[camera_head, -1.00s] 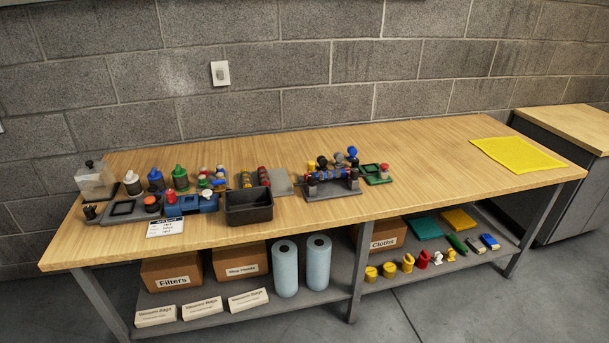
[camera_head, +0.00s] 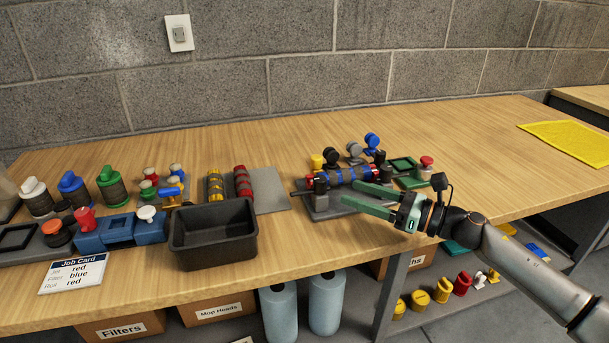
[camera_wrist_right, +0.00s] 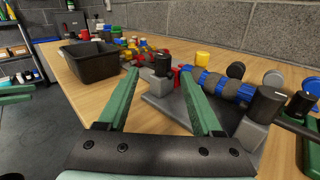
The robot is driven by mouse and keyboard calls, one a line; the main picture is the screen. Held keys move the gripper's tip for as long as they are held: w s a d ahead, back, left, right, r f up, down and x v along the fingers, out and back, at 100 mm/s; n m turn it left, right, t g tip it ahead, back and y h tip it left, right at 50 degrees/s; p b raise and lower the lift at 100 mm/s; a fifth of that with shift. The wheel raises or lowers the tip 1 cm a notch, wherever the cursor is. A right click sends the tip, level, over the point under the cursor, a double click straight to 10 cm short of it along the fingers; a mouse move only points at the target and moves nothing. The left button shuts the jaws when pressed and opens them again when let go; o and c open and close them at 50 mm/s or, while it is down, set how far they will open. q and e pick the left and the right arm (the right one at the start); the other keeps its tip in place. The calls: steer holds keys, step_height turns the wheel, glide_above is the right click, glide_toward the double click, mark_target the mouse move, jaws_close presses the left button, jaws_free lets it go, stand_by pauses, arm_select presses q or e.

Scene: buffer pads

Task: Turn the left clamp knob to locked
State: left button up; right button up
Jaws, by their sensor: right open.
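The clamp fixture (camera_head: 328,207) stands on the table with a blue-banded roller (camera_head: 348,175) lying across it. Its left clamp knob (camera_wrist_right: 162,64) is black and sits on a grey block; in the head view it shows at the fixture's left end (camera_head: 320,184). The right clamp knob (camera_wrist_right: 266,104) is also black. My right gripper (camera_head: 349,194) is open and empty in front of the fixture. In the right wrist view its green fingers (camera_wrist_right: 158,75) point toward the left knob, apart from it. A green piece at that view's left edge, probably my left gripper (camera_wrist_right: 15,91), is mostly cut off.
A black bin (camera_head: 213,240) stands left of the fixture. Yellow and red rollers (camera_head: 243,182) lie on a grey plate between them. Black, grey and blue round knobs (camera_head: 355,149) rise behind the fixture. A red button (camera_head: 426,162) is to its right.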

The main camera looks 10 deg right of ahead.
mark_target(325, 180)
steer(key=shift+w+d+n, duration=0.2)
steer(key=shift+w+n, duration=0.15)
steer(key=shift+n, duration=0.05)
steer(key=shift+w+a+r, duration=0.1)
steer(key=shift+w+r, duration=0.05)
steer(key=shift+r, duration=0.05)
steer(key=shift+w+a, duration=0.2)
steer(key=shift+a, duration=0.1)
steer(key=x, duration=1)
steer(key=shift+s+a+p, duration=0.1)
steer(key=shift+s+p, duration=0.05)
steer(key=shift+p, duration=0.2)
steer(key=shift+w+a, duration=0.45)
arm_select(q)
step_height(325, 180, down, 3)
steer(key=shift+s+f+g, duration=0.15)
steer(key=shift+g, duration=0.55)
arm_select(e)
steer(key=shift+c, duration=0.4)
jaws_close()
